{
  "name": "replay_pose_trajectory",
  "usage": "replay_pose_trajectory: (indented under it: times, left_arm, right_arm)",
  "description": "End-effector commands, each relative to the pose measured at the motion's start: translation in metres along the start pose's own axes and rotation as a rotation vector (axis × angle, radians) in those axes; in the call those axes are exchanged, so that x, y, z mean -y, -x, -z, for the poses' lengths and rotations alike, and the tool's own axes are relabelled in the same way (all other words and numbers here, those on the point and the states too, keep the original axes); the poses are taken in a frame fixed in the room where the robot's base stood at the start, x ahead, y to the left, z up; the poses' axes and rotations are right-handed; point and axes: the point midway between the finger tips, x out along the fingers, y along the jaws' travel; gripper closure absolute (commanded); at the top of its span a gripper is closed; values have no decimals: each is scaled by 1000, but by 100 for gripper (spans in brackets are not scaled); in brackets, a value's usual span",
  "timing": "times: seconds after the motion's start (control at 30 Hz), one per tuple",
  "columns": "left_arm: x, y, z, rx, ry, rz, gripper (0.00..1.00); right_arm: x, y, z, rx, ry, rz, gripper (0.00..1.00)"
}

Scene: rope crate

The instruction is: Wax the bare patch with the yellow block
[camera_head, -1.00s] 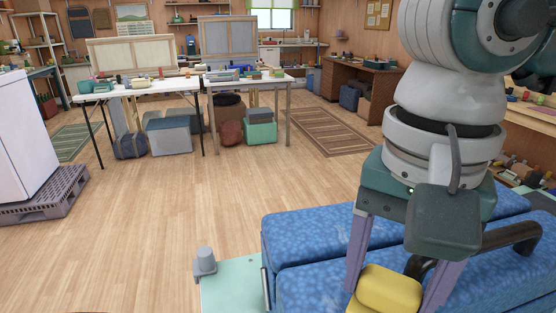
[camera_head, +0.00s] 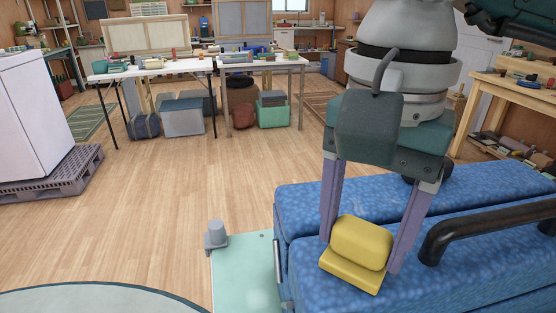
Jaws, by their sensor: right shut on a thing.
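The yellow block (camera_head: 360,243) has a rounded upper part on a flatter slab. My right gripper (camera_head: 365,248) is shut on it, with one purple finger on each side. The block shows in front of the blue speckled case (camera_head: 466,200); whether it touches the case top I cannot tell. My left gripper is not in view.
A dark curved handle (camera_head: 480,228) stands up from the case at the right. A pale green board (camera_head: 240,270) with a grey knob (camera_head: 215,235) lies left of the case. A round grey-green surface (camera_head: 90,300) is at lower left. Open floor (camera_head: 170,210) lies beyond.

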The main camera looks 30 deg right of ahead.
Motion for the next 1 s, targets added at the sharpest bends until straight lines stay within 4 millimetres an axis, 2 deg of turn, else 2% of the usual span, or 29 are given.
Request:
replay_pose_trajectory:
  times: [0.37,1.0]
  left_arm:
    - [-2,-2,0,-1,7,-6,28]
    - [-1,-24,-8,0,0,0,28]
  right_arm:
    - [2,0,0,0,0,0,75]
    - [43,-3,0,0,0,1,75]
